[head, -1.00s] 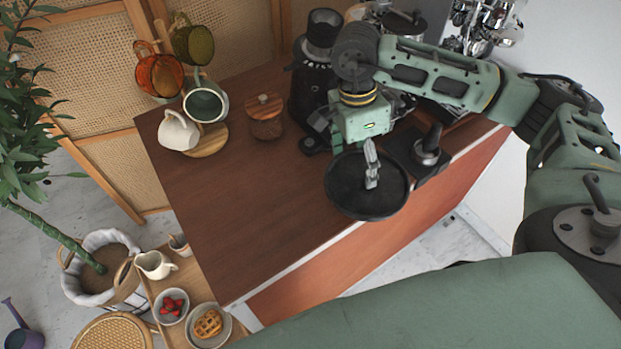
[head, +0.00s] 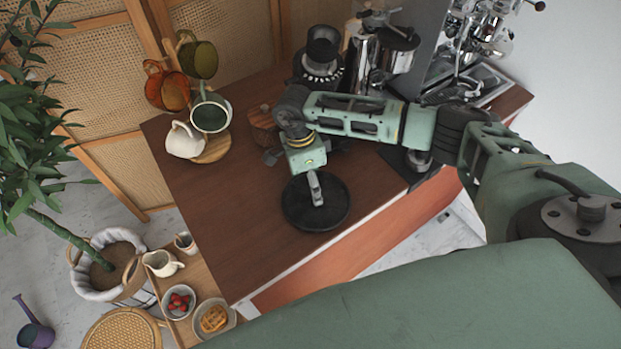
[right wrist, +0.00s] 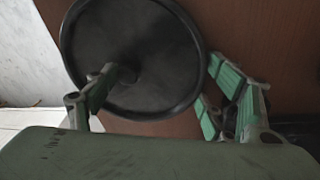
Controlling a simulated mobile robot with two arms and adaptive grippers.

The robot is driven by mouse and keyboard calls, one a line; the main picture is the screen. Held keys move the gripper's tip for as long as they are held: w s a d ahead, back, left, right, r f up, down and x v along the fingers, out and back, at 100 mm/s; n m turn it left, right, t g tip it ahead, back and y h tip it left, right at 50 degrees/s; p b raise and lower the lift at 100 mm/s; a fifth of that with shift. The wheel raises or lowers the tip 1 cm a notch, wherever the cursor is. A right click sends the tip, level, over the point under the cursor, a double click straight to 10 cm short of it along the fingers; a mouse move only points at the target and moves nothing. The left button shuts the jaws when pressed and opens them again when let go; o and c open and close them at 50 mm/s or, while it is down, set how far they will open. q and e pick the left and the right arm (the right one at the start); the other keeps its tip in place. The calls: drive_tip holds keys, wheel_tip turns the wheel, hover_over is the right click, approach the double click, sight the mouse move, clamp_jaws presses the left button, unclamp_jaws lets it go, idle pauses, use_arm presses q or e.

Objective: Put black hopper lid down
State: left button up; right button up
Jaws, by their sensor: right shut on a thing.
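The black hopper lid (head: 294,210) is a round dark disc over the front part of the brown wooden counter (head: 215,225). It lies flat or nearly so; I cannot tell whether it touches the wood. My right gripper (head: 316,194) comes down from above and is shut on the lid near its middle. In the right wrist view the lid (right wrist: 165,45) fills the upper middle, with the fingers of the gripper (right wrist: 155,98) on either side of the picture; the exact grip point is unclear. My left gripper is not in view.
A black grinder (head: 322,55) stands behind my right arm. A wooden jar (head: 262,122) and a rack of mugs (head: 209,116) stand at the back left. A coffee machine (head: 480,45) is at the back right. The counter left of the lid is clear up to its edge.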

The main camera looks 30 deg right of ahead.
drive_tip(key=shift+f, duration=0.1)
drive_tip(key=o, duration=1.3)
drive_tip(key=shift+r, duration=0.2)
drive_tip(key=shift+w+a+r+b, duration=0.25)
drive_tip(key=shift+r+b, duration=0.6)
drive_tip(key=shift+r, duration=1.1)
drive_tip(key=shift+w+a+r+b, duration=0.1)
drive_tip(key=shift+w+r+b, duration=0.25)
drive_tip(key=shift+r+b, duration=1.1)
drive_tip(key=shift+w+a+r+b, duration=0.15)
drive_tip(key=shift+w+r+b, duration=0.15)
drive_tip(key=shift+r, duration=2.2)
